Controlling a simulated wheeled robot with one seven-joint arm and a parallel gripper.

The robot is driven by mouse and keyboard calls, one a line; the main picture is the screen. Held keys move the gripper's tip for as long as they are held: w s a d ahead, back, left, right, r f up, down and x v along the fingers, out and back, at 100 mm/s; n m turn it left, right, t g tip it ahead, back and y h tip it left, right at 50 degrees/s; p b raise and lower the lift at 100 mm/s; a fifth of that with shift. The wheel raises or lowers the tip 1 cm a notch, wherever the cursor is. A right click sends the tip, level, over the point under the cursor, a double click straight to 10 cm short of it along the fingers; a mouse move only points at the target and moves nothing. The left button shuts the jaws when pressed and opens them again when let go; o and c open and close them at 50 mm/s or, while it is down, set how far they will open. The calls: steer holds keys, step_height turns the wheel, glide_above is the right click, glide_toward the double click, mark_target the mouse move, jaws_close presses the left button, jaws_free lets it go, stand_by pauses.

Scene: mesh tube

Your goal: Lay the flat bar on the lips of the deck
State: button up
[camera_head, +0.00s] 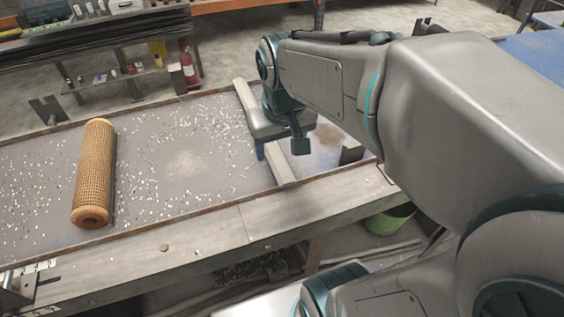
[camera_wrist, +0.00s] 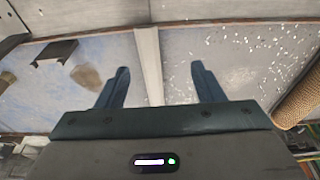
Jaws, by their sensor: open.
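The pale flat bar (camera_head: 244,96) runs across the deck (camera_head: 205,185), from near its far lip to near its front lip (camera_head: 145,231). My arm hides its middle in the head view. In the wrist view the bar (camera_wrist: 149,55) runs lengthwise between my spread fingers, with a gap on either side. My gripper (camera_head: 280,151) is open over the bar. It also shows in the wrist view (camera_wrist: 160,70). I cannot tell whether the bar's ends rest on the lips or lie inside them.
An orange mesh tube (camera_head: 94,174) lies on the deck at the left. Pale chips are scattered over the deck. A dark bracket (camera_head: 352,154) stands at the deck's right part. A green bin (camera_head: 390,219) is below the front edge.

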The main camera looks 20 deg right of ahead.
steer(key=s+f, duration=0.3)
steer(key=s, duration=0.3)
steer(key=shift+s+a+t, duration=0.15)
steer(key=shift+a+t, duration=0.1)
steer(key=shift+t, duration=0.05)
stand_by(0.9)
